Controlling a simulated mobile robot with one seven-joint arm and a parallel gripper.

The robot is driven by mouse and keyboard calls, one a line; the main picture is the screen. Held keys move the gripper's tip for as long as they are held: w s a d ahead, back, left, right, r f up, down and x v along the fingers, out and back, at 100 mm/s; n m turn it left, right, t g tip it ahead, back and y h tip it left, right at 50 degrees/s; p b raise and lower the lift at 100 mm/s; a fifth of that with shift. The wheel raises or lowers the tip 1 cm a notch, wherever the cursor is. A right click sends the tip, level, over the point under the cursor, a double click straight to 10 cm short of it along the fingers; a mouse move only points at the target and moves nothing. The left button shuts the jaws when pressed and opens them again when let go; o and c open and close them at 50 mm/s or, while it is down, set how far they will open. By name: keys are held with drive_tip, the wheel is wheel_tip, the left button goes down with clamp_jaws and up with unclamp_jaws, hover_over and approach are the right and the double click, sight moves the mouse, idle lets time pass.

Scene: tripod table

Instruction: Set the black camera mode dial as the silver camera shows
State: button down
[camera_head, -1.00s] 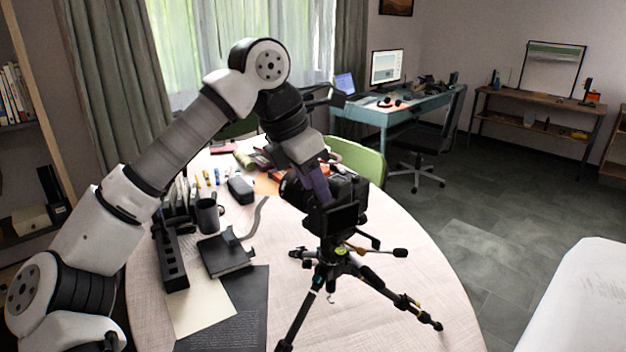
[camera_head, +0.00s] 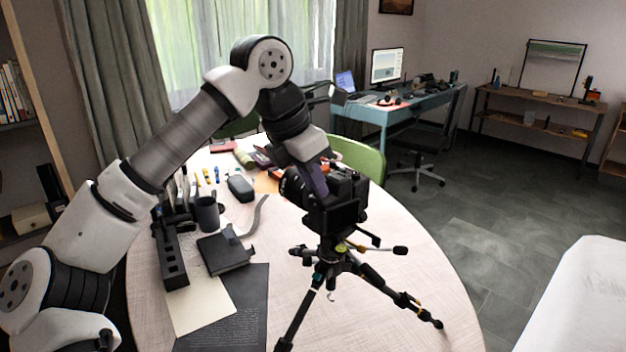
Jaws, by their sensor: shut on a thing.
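The black camera (camera_head: 345,205) sits upright on a small black tripod (camera_head: 330,268) on the round table. Its dark rear screen faces me, and its lens points to the back left. My gripper (camera_head: 318,190) comes down from above onto the left part of the camera's top and is shut there. The mode dial is hidden at the fingertips, so I cannot make out its setting. I cannot identify a silver camera in this view.
The table (camera_head: 405,262) is bare to the right of the tripod, whose legs and handles spread wide. A black organiser (camera_head: 172,262), a dark mug (camera_head: 207,214) and a black book-like object (camera_head: 225,253) stand to the left. A green chair (camera_head: 357,158) is behind.

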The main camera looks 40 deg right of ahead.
drive_tip(key=n+t+b, duration=0.1)
drive_tip(key=n, duration=0.2)
drive_tip(key=shift+s+n, duration=0.15)
drive_tip(key=shift+n, duration=0.15)
drive_tip(key=shift+s+n+t+b, duration=0.15)
drive_tip(key=shift+n+t+b, duration=0.7)
drive_tip(key=shift+n, duration=0.75)
drive_tip(key=shift+y, duration=0.3)
drive_tip(key=shift+d, duration=0.1)
drive_tip(key=c, duration=1.3)
unclamp_jaws()
drive_tip(key=shift+c, duration=0.2)
drive_tip(key=v, duration=1.4)
drive_tip(key=shift+f, duration=0.1)
